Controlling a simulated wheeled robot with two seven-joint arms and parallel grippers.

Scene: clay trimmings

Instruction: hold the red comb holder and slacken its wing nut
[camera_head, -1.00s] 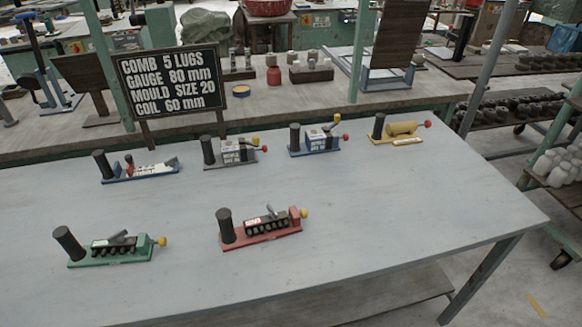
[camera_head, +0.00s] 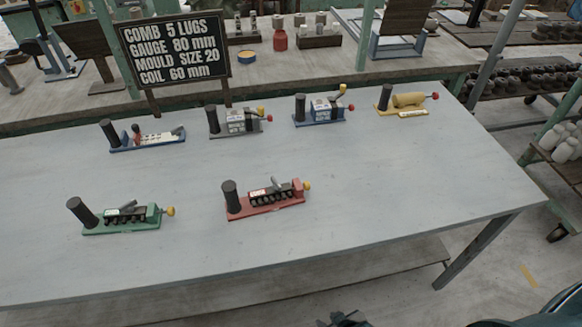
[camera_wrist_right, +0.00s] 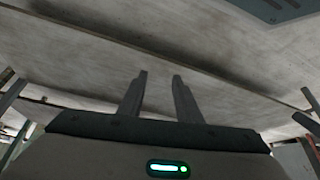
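The red comb holder (camera_head: 266,203) stands near the front middle of the grey table. It has a black upright post at its left end, a row of black lugs with a small lever above them, and a yellow knob (camera_head: 307,186) at its right end. My right gripper (camera_head: 343,319) just enters at the bottom edge of the head view, below and apart from the table. In the right wrist view its two fingers (camera_wrist_right: 159,76) stand apart with nothing between them. My left gripper is not in view.
A green holder (camera_head: 120,217) stands left of the red one. Behind are a blue holder with a white strip (camera_head: 148,139), a grey one (camera_head: 239,123), a blue one (camera_head: 321,110) and a yellow one (camera_head: 403,102). A black sign (camera_head: 174,50) stands at the back. The table's right front is clear.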

